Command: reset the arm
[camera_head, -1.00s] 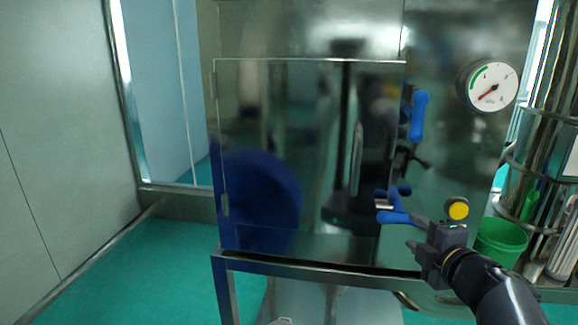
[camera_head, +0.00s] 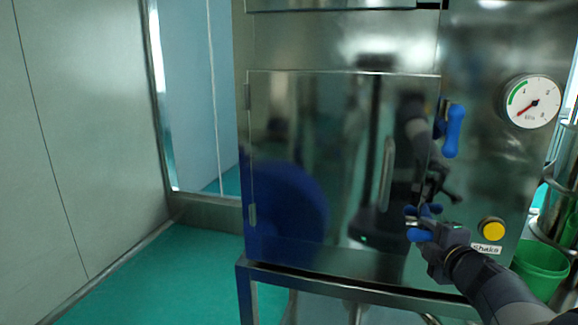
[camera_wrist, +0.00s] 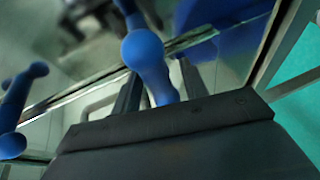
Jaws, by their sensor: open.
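My gripper (camera_head: 420,230) is in front of the metal cabinet door's lower right corner, with its jaws open. A lower blue handle (camera_head: 424,210) is at the fingertips and partly hidden by them. In the wrist view a blue rounded handle (camera_wrist: 147,58) shows between the two dark fingers (camera_wrist: 160,95); I cannot tell whether they touch it. A second blue handle (camera_wrist: 14,110) is at the left of that view. An upper blue handle (camera_head: 453,130) hangs upright by the door's right edge in the head view.
The reflective cabinet door (camera_head: 330,150) has a vertical bar handle (camera_head: 386,175). A pressure gauge (camera_head: 531,102) and a yellow button (camera_head: 492,229) are on the panel at the right. A green bucket (camera_head: 540,268) stands at the lower right. Green floor (camera_head: 165,275) is clear at the left.

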